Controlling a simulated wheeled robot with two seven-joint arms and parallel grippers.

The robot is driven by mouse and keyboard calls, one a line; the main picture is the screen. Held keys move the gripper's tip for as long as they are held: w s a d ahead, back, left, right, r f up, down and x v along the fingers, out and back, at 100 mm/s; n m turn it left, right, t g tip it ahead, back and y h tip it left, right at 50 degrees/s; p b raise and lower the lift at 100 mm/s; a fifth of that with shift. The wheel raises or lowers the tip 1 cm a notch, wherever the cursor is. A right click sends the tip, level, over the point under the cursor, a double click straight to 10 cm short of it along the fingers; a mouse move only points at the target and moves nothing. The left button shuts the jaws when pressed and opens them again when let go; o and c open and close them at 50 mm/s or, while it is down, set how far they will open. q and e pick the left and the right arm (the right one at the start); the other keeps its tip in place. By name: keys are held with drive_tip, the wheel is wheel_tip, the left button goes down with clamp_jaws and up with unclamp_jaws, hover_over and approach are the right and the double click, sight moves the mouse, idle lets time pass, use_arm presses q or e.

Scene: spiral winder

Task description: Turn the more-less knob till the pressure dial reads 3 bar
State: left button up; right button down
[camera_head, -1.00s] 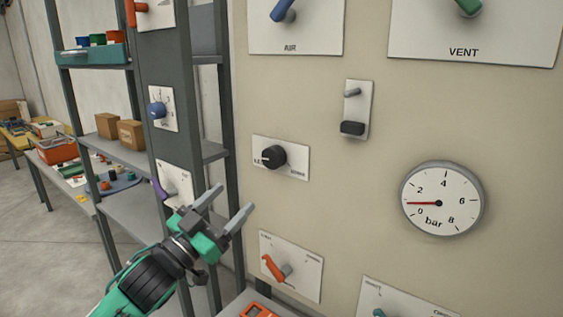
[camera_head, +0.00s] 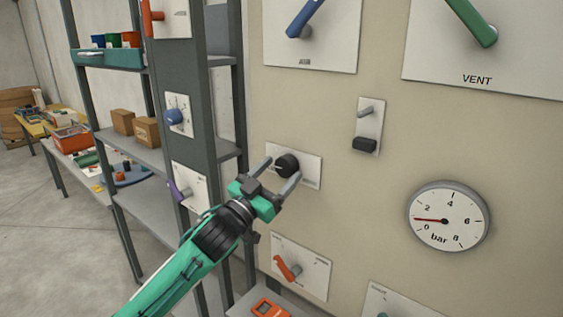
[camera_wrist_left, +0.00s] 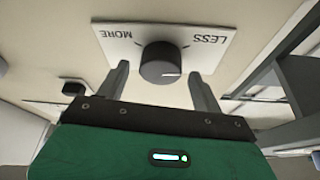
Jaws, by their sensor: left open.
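The black more-less knob (camera_head: 287,165) sits on a white plate on the beige panel. In the left wrist view the knob (camera_wrist_left: 161,63) shows with MORE at left and LESS at right, both upside down, and a white mark on its rim. My left gripper (camera_head: 279,170) is open, with one finger on each side of the knob; a gap shows on both sides in the wrist view (camera_wrist_left: 161,83). The round pressure dial (camera_head: 449,216) is at the right; its red needle points left, between 0 and 2, at about 1 bar. My right gripper is not in view.
Other controls share the panel: a blue AIR lever (camera_head: 304,20), a green VENT lever (camera_head: 470,22), a small switch plate (camera_head: 369,126) and an orange lever (camera_head: 288,267). A grey shelf rack (camera_head: 222,158) with a blue knob (camera_head: 173,117) and purple lever (camera_head: 180,190) stands left.

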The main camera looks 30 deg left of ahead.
use_arm(q)
drive_tip(key=shift+w+d+r, duration=0.1)
drive_tip(key=shift+w+r, duration=0.15)
drive_tip(key=shift+w, duration=0.4)
drive_tip(key=c, duration=1)
drive_tip(key=shift+m, duration=0.4)
